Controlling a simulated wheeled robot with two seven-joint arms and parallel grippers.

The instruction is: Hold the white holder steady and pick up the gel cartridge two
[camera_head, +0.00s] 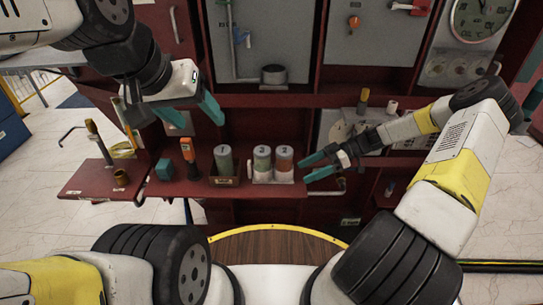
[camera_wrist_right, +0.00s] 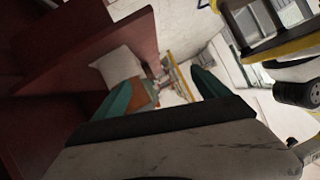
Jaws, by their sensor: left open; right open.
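The white holder (camera_head: 272,181) stands on the red shelf with two cartridges in it. The left one, marked with what looks like a 2, is gel cartridge two (camera_head: 262,162), greenish with a pale top. The other cartridge (camera_head: 284,162) has an orange-red band. My left gripper (camera_head: 172,112) is open and empty, above and left of the holder. My right gripper (camera_head: 315,167) is open and empty, just right of the holder, its fingers pointing toward it. In the right wrist view its fingers (camera_wrist_right: 162,95) are apart, with a white and orange shape (camera_wrist_right: 128,88) beyond the left finger.
A grey-green cartridge (camera_head: 223,160) sits in a dark holder left of the white one. Further left are an orange-topped tool (camera_head: 188,155), a teal block (camera_head: 165,169) and a brass cup (camera_head: 121,178). A pipe handle (camera_head: 334,187) juts out below my right gripper.

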